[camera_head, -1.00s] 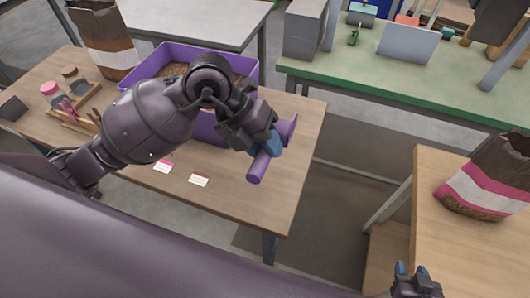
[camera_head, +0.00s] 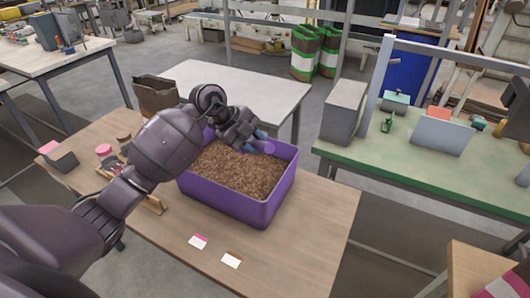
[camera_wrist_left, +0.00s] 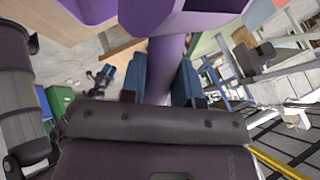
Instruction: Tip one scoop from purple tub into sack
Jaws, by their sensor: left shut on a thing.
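The purple tub (camera_head: 264,214) stands on the wooden table and is full of brown pellets (camera_head: 238,172). My left gripper (camera_head: 258,146) is over the back part of the tub, shut on a purple scoop (camera_head: 269,147). In the left wrist view, the scoop's handle (camera_wrist_left: 166,65) runs between the blue fingertips. The arm hides most of the scoop in the head view, and I cannot tell whether it holds pellets. A sack with a pink band (camera_head: 510,286) is cut off at the bottom right corner.
A brown sack (camera_head: 155,95) stands behind the tub on the left. A green bench (camera_head: 400,160) is at right; a floor gap separates this table from the wooden table at far right (camera_head: 470,272).

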